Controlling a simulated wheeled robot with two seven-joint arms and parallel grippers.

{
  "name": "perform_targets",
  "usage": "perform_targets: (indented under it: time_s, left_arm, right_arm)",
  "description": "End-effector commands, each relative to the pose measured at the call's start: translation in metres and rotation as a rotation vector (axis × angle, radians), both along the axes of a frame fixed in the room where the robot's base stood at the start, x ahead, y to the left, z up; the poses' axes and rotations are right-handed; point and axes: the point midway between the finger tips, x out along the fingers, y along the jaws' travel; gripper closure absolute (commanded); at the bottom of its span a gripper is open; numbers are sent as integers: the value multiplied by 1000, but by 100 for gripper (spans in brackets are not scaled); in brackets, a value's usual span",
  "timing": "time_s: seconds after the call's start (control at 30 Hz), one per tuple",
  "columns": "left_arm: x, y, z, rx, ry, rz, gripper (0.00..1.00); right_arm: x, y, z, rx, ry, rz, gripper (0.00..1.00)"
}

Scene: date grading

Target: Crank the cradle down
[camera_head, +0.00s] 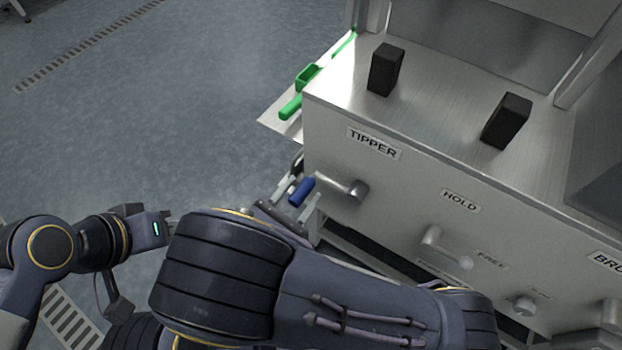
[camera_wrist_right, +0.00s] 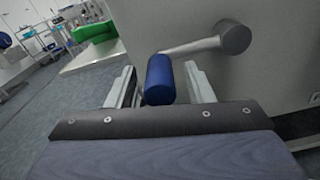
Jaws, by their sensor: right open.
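The tipper crank is a metal arm (camera_head: 340,186) on the front of the steel cabinet, below the TIPPER label (camera_head: 374,143), with a blue handle (camera_head: 301,191) at its left end. The crank arm (camera_wrist_right: 195,46) and blue handle (camera_wrist_right: 160,80) also show in the right wrist view. My right gripper (camera_head: 306,200) is open, with the blue handle between its two fingers; a gap shows beside the handle in the wrist view. My left gripper (camera_head: 168,224) is at the left, away from the cabinet, and its fingers are too small to judge. No cradle is clearly recognisable.
The steel cabinet (camera_head: 400,185) carries a HOLD lever (camera_head: 440,243) and a knob (camera_head: 523,305) to the right of the crank. Two black blocks (camera_head: 385,70) (camera_head: 506,121) stand on its top. Green parts (camera_head: 291,107) stick out at its left side. The floor at left is open.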

Motion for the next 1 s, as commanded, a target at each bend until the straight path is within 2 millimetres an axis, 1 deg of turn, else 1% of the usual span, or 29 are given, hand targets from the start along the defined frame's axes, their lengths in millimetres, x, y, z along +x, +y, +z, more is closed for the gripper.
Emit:
perform_targets:
  time_s: [0.27,0.3,0.6,0.67,1.0]
  left_arm:
    - [0,0,0,0,0,0,64]
    - [0,0,0,0,0,0,64]
    - [0,0,0,0,0,0,64]
    - [0,0,0,0,0,0,64]
    - [0,0,0,0,0,0,64]
  right_arm:
    - [0,0,0,0,0,3,52]
    - [0,0,0,0,0,3,54]
    - [0,0,0,0,0,2,93]
    - [0,0,0,0,0,2,100]
    - [0,0,2,17,-11,2,100]
